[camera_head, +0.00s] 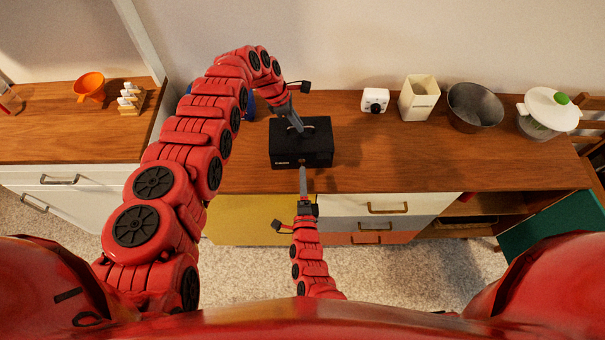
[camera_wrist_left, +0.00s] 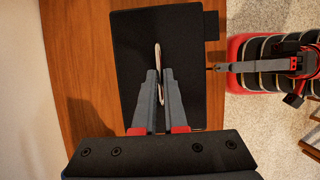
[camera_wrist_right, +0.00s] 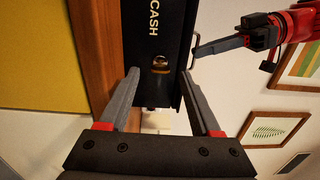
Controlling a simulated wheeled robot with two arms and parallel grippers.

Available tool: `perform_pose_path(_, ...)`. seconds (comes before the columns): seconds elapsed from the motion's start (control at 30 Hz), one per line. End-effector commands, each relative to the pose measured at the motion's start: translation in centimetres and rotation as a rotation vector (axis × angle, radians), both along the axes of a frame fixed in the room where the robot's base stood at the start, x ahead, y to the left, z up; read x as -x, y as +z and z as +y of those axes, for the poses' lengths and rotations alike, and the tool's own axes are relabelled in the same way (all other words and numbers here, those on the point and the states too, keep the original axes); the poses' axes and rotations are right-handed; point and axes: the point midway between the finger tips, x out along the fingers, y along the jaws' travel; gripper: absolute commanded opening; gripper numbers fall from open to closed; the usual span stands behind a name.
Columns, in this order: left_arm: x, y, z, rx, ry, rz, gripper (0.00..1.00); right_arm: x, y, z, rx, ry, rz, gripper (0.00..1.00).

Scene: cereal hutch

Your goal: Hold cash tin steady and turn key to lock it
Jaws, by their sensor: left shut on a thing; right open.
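The black cash tin (camera_head: 318,157) stands upright on the wooden counter near its front edge. My left gripper (camera_head: 298,129) is shut on the tin's top handle (camera_wrist_left: 157,53), reaching it from above; the left wrist view shows the handle between the fingers (camera_wrist_left: 161,73). The brass key (camera_wrist_right: 160,64) is at the lock on the tin's front face, beside the "CASH" lettering. My right gripper (camera_head: 303,171) is in front of that face. In the right wrist view its open fingers (camera_wrist_right: 160,73) are either side of the key, with gaps. The key's exact angle is hard to tell.
A white timer-like box (camera_head: 375,100), a cream canister (camera_head: 418,98), a metal pot (camera_head: 475,107) and a white lidded bowl (camera_head: 547,111) stand to the right on the counter. A blue object (camera_head: 249,103) is partly hidden behind my left arm. Bare counter (camera_head: 400,150) lies right of the tin.

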Motion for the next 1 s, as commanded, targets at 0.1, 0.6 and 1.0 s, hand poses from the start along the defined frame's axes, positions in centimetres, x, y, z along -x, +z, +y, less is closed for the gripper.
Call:
perform_pose_path(0.1, 0.0, 0.0, 0.0, 0.0, 0.0, -0.001, 0.0, 2.7, -0.3, -0.1, 0.0, 0.001, 0.006, 0.64)
perform_pose_path(0.6, 0.0, 0.0, 0.0, 0.0, 0.0, -0.001, 0.0, 9.8, -0.2, -0.3, 0.0, 0.0, 0.001, 0.64)
perform_pose_path(1.0, 0.0, 0.0, 0.0, 0.0, 0.0, 0.0, 0.38, 9.8, -0.2, -0.4, 0.0, 0.0, 0.0, 0.64)
